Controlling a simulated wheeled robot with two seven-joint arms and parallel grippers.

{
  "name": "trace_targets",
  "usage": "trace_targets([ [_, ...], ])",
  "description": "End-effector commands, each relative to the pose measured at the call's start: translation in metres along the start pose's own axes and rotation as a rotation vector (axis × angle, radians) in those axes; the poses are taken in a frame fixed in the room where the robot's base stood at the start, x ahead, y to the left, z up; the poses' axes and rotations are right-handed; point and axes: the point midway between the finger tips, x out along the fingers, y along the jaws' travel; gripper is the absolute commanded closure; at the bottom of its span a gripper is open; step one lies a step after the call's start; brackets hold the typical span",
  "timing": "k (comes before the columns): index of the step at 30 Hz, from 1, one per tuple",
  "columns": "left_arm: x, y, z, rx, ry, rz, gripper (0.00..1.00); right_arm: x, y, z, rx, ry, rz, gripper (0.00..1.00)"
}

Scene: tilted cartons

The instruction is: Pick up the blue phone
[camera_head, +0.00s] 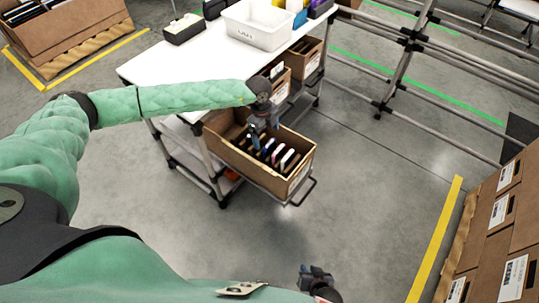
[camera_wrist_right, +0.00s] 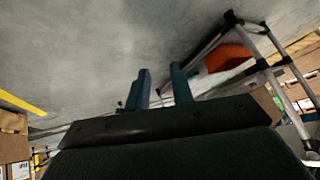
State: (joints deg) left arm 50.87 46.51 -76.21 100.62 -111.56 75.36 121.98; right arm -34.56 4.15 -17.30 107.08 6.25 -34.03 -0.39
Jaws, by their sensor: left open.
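The tilted brown carton (camera_head: 227,150) on the front of the cart holds several thin phones standing on edge in a row. Pale and pinkish phone edges (camera_head: 287,158) show at the right of the row. A bluish-purple edge (camera_head: 267,146) shows farther left, close to my left gripper; I cannot tell for sure that it is the blue phone. My left gripper (camera_head: 260,137) is open, pointing down into the carton above the phones, and hides part of the row. My right gripper (camera_head: 316,274) is low at the bottom of the head view. Its two blue fingers (camera_wrist_right: 161,90) stand apart with nothing between them.
A white table (camera_head: 180,62) behind carries a white bin (camera_head: 258,25) and a dark box (camera_head: 184,29). More cartons (camera_head: 304,57) sit on the cart's far side. Stacked cartons (camera_head: 498,235) stand at the right. The floor between is clear.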

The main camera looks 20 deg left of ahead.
Motion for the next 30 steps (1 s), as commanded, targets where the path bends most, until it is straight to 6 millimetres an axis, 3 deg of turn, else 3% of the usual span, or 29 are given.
trace_targets([
  [8,0.02,-0.001,-0.004,0.001,0.002,0.001,0.09,-0.006,-0.002,-0.007,0.0,-0.006,-0.001,0.76],
  [15,0.052,-0.001,-0.006,0.001,0.003,0.001,0.09,-0.013,-0.004,-0.015,-0.001,-0.015,-0.004,0.76],
  [23,0.058,-0.001,-0.006,0.001,0.002,0.0,0.09,-0.014,-0.005,-0.016,0.0,-0.015,-0.005,0.76],
  [30,0.058,-0.001,-0.006,0.001,0.003,0.0,0.52,-0.013,-0.005,-0.015,0.0,-0.019,-0.005,0.76],
])
